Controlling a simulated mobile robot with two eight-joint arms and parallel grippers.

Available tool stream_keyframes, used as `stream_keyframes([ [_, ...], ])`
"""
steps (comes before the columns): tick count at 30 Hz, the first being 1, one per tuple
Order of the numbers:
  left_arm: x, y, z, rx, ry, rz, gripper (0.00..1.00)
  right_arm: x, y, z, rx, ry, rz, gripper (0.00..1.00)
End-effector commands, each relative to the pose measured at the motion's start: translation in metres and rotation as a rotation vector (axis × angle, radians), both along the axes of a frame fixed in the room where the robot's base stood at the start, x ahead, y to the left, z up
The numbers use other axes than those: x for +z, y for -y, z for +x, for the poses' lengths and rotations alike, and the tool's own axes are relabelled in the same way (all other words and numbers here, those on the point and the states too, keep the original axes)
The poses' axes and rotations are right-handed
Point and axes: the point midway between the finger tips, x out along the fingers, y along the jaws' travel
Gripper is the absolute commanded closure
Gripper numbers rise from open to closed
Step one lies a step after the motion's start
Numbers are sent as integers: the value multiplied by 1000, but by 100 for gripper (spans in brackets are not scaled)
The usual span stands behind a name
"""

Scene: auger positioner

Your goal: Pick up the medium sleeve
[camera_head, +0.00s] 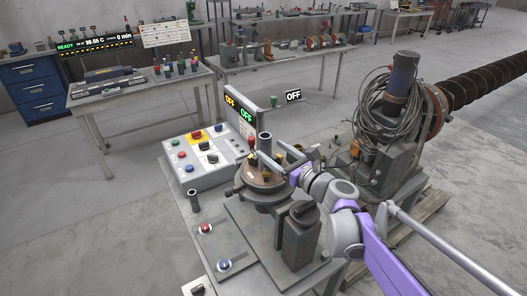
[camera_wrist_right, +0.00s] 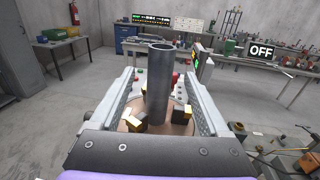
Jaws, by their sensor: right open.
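A dark grey steel sleeve (camera_head: 265,143) stands upright at the centre of a round brown chuck (camera_head: 243,187) on the machine table. My right gripper (camera_head: 271,151) reaches in from the right with its fingers beside the sleeve. In the right wrist view the sleeve (camera_wrist_right: 160,70) stands between the two open fingers, with a visible gap on each side. Black jaws with brass tips (camera_wrist_right: 181,116) surround its foot. A shorter, thinner dark sleeve (camera_head: 194,201) stands on the machine table to the left. The views do not show which size each sleeve is. My left gripper is not in view.
A control box (camera_head: 198,155) with coloured buttons and an upright display panel (camera_head: 241,112) stand close behind the chuck. A motor unit with coiled cable (camera_head: 387,108) and a long auger (camera_head: 487,82) are at the right. Red (camera_head: 206,229) and blue (camera_head: 224,264) buttons sit in front.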

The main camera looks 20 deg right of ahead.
Motion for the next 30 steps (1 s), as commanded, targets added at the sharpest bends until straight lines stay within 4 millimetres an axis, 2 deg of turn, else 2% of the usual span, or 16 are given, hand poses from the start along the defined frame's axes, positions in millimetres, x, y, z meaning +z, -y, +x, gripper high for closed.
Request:
stream_keyframes([
  [8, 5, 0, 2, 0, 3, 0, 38, -1, -7, 25, 1, 0, -1, 20],
  [15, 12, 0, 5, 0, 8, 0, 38, -4, -16, 58, 2, 1, -2, 20],
  [25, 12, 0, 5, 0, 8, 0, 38, -5, -18, 64, 0, 0, -2, 20],
  [30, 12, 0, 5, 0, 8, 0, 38, -5, -18, 64, 0, 0, -2, 51],
])
